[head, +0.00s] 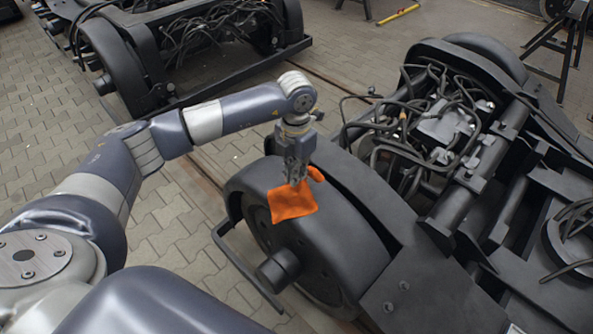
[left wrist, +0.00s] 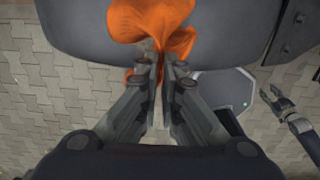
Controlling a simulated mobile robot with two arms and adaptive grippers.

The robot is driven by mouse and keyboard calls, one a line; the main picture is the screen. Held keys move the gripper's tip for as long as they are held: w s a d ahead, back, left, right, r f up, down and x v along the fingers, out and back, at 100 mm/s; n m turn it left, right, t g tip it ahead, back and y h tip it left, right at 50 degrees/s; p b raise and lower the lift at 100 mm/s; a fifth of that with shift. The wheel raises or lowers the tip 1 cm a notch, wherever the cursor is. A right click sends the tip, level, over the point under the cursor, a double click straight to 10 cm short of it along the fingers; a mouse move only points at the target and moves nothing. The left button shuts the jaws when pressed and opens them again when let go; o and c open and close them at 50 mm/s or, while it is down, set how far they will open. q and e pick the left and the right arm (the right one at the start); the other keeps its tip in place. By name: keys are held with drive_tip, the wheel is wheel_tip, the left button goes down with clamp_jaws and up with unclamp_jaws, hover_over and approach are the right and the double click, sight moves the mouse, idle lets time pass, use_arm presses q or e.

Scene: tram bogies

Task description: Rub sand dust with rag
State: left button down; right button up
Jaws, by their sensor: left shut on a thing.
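My left gripper (head: 295,172) comes down over the near bogie's dark wheel cover (head: 335,205) and is shut on an orange rag (head: 293,202). The rag hangs from the fingertips and lies against the curved top of the cover. In the left wrist view the rag (left wrist: 150,25) is bunched between the closed fingers (left wrist: 160,62), in front of the dark surface. I cannot make out distinct sand dust; the rag and fingers hide part of the cover. My right gripper (left wrist: 275,98) shows small at the right of the left wrist view, its fingers apart and empty.
The near bogie (head: 440,130) carries cables and frame beams right of the gripper. A second bogie (head: 180,50) stands at the back left. A yellow tool (head: 398,15) lies on the paving at the back. Open paving (head: 160,225) lies left of the wheel.

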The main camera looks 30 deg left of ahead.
use_arm(q)
drive_tip(key=b, duration=0.5)
hover_over(296, 205)
drive_tip(key=f, duration=0.7)
drive_tip(key=shift+w+a+f, duration=0.1)
drive_tip(key=shift+w+a, duration=0.05)
drive_tip(key=shift+w, duration=0.15)
drive_tip(key=c, duration=0.8)
unclamp_jaws()
drive_tip(key=shift+f+b, duration=1.15)
drive_tip(key=shift+f, duration=0.5)
drive_tip(key=shift+c, duration=0.2)
drive_tip(key=shift+s, duration=0.2)
clamp_jaws()
drive_tip(key=shift+f, duration=0.1)
